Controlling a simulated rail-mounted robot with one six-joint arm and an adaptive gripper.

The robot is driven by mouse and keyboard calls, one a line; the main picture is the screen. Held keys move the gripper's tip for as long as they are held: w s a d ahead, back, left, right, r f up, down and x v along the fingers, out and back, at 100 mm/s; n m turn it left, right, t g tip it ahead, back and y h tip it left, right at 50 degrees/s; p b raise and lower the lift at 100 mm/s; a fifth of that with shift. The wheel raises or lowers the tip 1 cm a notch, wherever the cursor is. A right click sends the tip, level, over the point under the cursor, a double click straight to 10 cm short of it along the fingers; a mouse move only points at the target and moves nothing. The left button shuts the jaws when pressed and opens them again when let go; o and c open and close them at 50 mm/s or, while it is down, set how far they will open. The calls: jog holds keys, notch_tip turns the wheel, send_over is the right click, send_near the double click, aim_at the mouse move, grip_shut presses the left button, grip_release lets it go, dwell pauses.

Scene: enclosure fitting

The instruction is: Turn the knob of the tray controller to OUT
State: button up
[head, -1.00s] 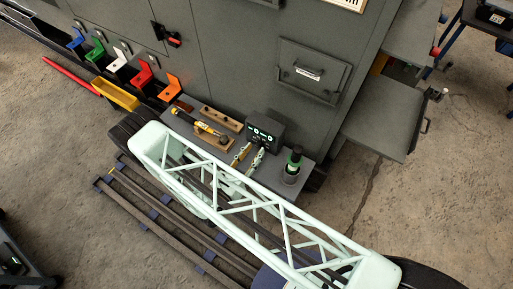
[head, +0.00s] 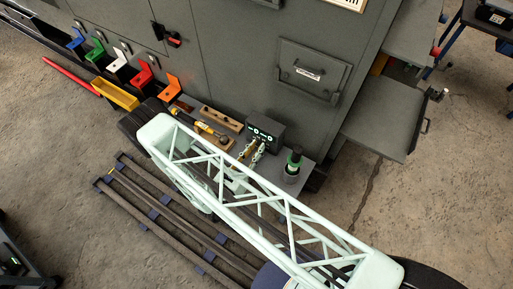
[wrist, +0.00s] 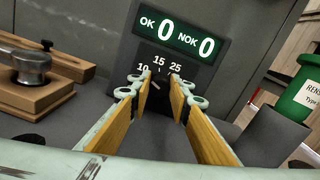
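A small dark box (head: 265,133) with a lit display stands at the back of the grey shelf. In the wrist view its display (wrist: 180,32) reads OK 0 and NOK 0. Below it is a dark dial or knob (wrist: 158,84) with the marks 10, 15 and 25 around it; no OUT mark is readable. My gripper (wrist: 160,92) is open, its two yellow-lined fingers pointing at the box on either side of the dial. I cannot tell whether they touch it. In the head view my gripper (head: 254,150) is just in front of the box.
A green labelled container (wrist: 304,95) and a dark grey cylinder (wrist: 270,138) are on the right. A wooden block with a metal piece (wrist: 35,80) is on the left. A yellow tool (head: 206,128) lies beside the box. A grey tray (head: 380,115) sticks out from the cabinet.

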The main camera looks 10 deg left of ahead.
jog(key=shift+c, duration=0.9)
jog(key=shift+n+b, duration=0.3)
jog(key=shift+n, duration=0.1)
jog(key=n+b, duration=0.2)
jog(key=n, duration=0.1)
jog(key=shift+a+f, duration=0.1)
jog(key=shift+f, duration=0.05)
jog(key=n+b, duration=0.2)
jog(key=n, duration=0.3)
jog(key=o, duration=0.8)
jog(key=shift+o, duration=0.2)
jog(key=shift+s+a, duration=0.15)
